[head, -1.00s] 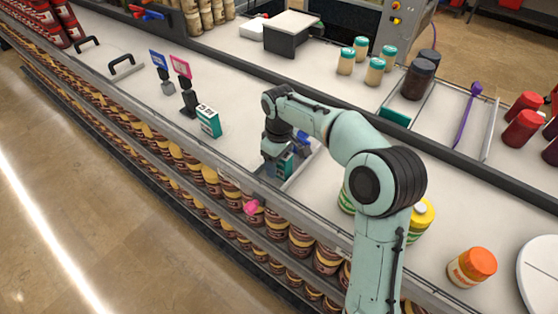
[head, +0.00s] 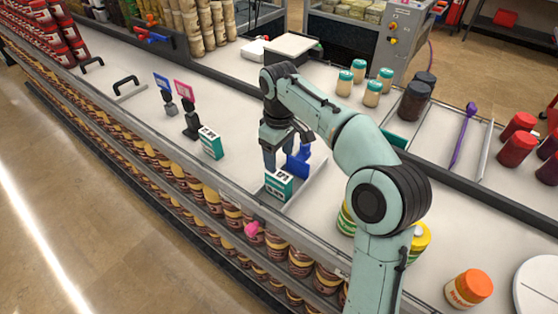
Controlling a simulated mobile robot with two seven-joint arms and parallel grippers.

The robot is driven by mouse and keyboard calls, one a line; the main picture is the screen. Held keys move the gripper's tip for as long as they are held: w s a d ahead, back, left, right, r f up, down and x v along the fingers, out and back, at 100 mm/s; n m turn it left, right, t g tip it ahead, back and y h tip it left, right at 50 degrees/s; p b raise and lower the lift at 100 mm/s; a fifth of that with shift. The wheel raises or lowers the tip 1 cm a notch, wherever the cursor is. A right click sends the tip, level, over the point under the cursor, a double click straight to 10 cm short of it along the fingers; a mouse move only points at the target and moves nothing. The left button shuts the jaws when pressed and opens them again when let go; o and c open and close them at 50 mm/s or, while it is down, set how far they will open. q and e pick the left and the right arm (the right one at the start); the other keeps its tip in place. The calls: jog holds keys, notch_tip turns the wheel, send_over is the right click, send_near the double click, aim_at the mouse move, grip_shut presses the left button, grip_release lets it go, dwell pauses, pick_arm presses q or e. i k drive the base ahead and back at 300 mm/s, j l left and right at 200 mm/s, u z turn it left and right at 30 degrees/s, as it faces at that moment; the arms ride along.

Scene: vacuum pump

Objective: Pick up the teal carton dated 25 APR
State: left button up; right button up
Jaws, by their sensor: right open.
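A teal and white carton (head: 279,184) stands upright at the front of a shallow tray (head: 312,178) near the counter's front edge. A second teal and white carton (head: 211,142) stands on the bare counter further left. Both have dark print on white, too small to read, so I cannot tell which says 25 APR. My right gripper (head: 287,158) points down just above and behind the carton in the tray, open and empty. My left gripper is out of view.
A blue object (head: 298,162) is close beside the right gripper's fingers. A pink sign (head: 184,91) and a blue sign (head: 162,82) stand behind the left carton. Jars with teal lids (head: 359,70) stand at the back.

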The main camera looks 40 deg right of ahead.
aim_at(211, 142)
jog(key=k+j, duration=0.75)
jog(key=j, duration=0.2)
